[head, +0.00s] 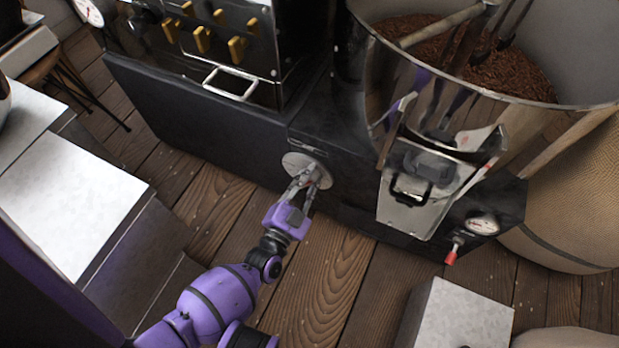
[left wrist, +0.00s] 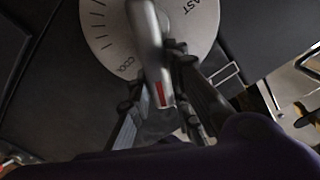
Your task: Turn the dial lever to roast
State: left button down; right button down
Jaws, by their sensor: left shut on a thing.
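The round pale dial plate (head: 294,162) is on the front of the black machine base. In the left wrist view the dial plate (left wrist: 108,35) shows tick marks, the word COOL and part of a word ending in AST. The grey metal dial lever (left wrist: 147,45) crosses the plate, with a red mark near its lower end in that view. My left gripper (head: 310,178) is at the dial in the head view. Its two fingers (left wrist: 160,100) are on either side of the lever, shut on it. The fingers hide part of the lever. My right gripper is not in view.
A large drum of beans (head: 480,60) stands at the right, with a metal chute (head: 410,205) and a red-tipped handle (head: 450,257) below. A white-topped block (head: 70,200) is at the left and another (head: 465,322) at lower right. Wooden floor (head: 320,280) is clear between.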

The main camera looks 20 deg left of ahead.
aim_at(297, 161)
pick_arm(q)
jog(key=n, duration=0.1)
jog(key=a+n, duration=0.1)
jog(key=shift+a+r+n+p, duration=0.1)
jog(key=shift+r+n+p, duration=0.2)
jog(key=shift+p, duration=0.05)
jog(key=a+n, duration=0.1)
jog(key=n, duration=0.1)
jog(key=shift+a+n, duration=0.15)
jog(key=shift+n, duration=0.25)
jog(key=n, duration=0.1)
jog(key=a+n, duration=0.1)
jog(key=n, duration=0.1)
jog(key=shift+w+a+f, duration=0.1)
jog(key=shift+a, duration=0.2)
jog(key=shift+a+f+n, duration=0.1)
jog(key=shift+a+n, duration=0.2)
jog(key=shift+n, duration=0.55)
jog(key=shift+a+f+n, duration=0.1)
jog(key=shift+a+n, duration=0.2)
jog(key=shift+n, duration=0.55)
jog(key=shift+b, duration=0.3)
